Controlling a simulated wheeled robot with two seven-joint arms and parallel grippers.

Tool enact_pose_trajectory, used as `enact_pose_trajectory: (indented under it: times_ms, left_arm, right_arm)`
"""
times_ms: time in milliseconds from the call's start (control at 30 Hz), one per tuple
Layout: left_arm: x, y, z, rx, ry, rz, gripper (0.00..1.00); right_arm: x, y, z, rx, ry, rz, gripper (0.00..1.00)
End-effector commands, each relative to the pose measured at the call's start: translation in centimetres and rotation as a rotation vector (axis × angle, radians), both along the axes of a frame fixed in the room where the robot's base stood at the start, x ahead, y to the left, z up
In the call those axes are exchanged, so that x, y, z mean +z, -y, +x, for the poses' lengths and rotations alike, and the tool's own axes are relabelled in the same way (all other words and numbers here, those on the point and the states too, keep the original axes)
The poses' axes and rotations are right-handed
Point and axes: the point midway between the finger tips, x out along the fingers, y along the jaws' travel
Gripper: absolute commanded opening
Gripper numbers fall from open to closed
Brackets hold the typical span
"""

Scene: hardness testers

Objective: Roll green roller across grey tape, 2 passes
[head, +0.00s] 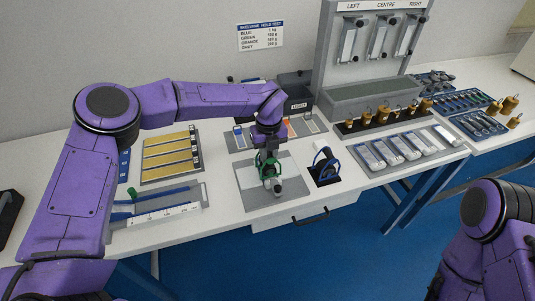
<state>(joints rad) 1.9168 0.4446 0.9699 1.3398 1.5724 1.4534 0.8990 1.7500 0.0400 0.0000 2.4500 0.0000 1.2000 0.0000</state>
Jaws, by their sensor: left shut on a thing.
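My left gripper (268,157) points down over the grey plate (253,197) near the middle of the table. It is shut on the green roller (264,160), which has a green frame and a pale end. The roller is over or on the plate; I cannot tell whether it touches. A light strip shows on the plate beside the roller, and the gripper hides part of it. I cannot make out the grey tape for certain. Only part of my right arm shows at the lower right; its gripper is out of view.
A blue-framed roller (325,165) stands on a black pad just right of the plate. A tray of yellow strips (166,153) and a ruler board (155,213) lie left. A grey test stand (372,50), brass weights (378,118) and white blocks (403,148) occupy the right.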

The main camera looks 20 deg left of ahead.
Motion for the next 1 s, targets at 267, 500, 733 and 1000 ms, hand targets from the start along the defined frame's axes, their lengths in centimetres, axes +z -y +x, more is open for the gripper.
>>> enact_pose_trajectory:
  times_ms: [267,500,733,1000]
  left_arm:
    - [-0.02,0.03,0.03,0.0,0.0,0.0,0.0]
    - [-0.07,0.38,0.26,0.0,-0.001,0.001,0.0]
    - [-0.06,0.41,0.27,0.0,-0.001,0.001,0.0]
    - [-0.09,0.66,0.44,0.0,-0.001,0.001,0.0]
  right_arm:
    - [-0.02,0.01,0.01,0.0,0.0,0.0,0.0]
    - [-0.17,0.0,-0.01,0.0,0.0,0.0,0.0]
    - [-0.16,0.0,0.0,0.0,0.0,0.0,0.0]
    - [-0.28,0.01,0.0,0.0,0.0,0.0,0.0]
